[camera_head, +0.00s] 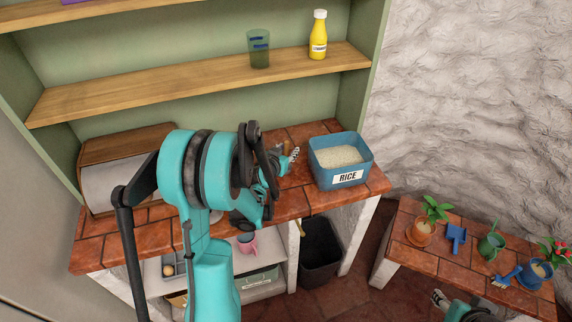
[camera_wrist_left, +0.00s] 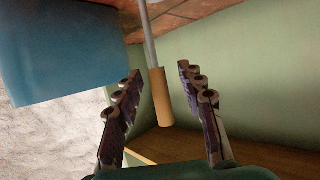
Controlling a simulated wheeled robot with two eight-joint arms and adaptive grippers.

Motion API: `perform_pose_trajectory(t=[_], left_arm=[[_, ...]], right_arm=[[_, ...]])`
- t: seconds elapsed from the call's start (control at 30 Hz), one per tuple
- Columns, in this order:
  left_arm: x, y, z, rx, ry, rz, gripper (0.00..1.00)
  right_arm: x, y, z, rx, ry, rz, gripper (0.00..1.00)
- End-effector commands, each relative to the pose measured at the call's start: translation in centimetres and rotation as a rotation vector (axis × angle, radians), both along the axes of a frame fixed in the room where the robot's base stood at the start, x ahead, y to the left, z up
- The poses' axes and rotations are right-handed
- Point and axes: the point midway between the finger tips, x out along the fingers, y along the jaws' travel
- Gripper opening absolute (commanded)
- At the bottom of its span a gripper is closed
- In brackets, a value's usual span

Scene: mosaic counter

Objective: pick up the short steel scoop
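In the left wrist view, a tool with a thin steel shaft and a tan wooden handle (camera_wrist_left: 160,98) shows between the fingers of my left gripper (camera_wrist_left: 159,72). Its steel end runs out of the frame at the top, so I cannot tell whether it is the short scoop. Both fingers stand apart from the handle with a gap on each side. In the head view my left gripper (camera_head: 291,158) is over the back of the counter, left of the rice bin, and my arm hides much there. My right gripper (camera_head: 440,299) shows only partly at the bottom edge.
A blue bin of rice (camera_head: 342,179) stands close to the left gripper; its wall (camera_wrist_left: 60,55) also fills the wrist view's upper left. A bread box (camera_head: 128,150) stands at the counter's left. Above, a shelf (camera_head: 190,86) holds a green cup (camera_head: 259,50) and yellow bottle (camera_head: 318,38).

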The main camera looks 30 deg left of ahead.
Motion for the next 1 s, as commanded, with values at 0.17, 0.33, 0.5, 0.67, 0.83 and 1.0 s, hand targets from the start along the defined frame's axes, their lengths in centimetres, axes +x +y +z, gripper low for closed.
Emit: perform_pose_trajectory(t=[0.17,0.33,0.5,0.67,0.83,1.0], left_arm=[[-0.1,0.0,0.1,0.000,0.000,0.000,0.34],[-0.1,0.0,0.1,0.000,0.000,0.000,0.00],[-0.1,0.0,0.1,0.000,0.001,0.000,0.00],[-0.1,-0.1,0.1,0.000,0.001,0.000,0.00],[-0.1,-0.1,1.1,0.000,0.001,0.000,0.00],[-0.1,0.0,3.9,0.000,0.000,0.000,0.00]], right_arm=[[0.0,0.0,0.1,0.000,0.000,0.000,0.48],[0.0,0.0,0.1,0.000,0.000,0.000,0.48],[0.0,0.0,0.0,0.000,0.000,0.000,0.48],[0.0,0.0,0.1,0.000,0.000,0.000,0.48],[0.0,0.0,0.5,0.000,0.000,0.000,0.48],[0.0,0.0,1.6,0.000,0.000,0.000,0.48]])
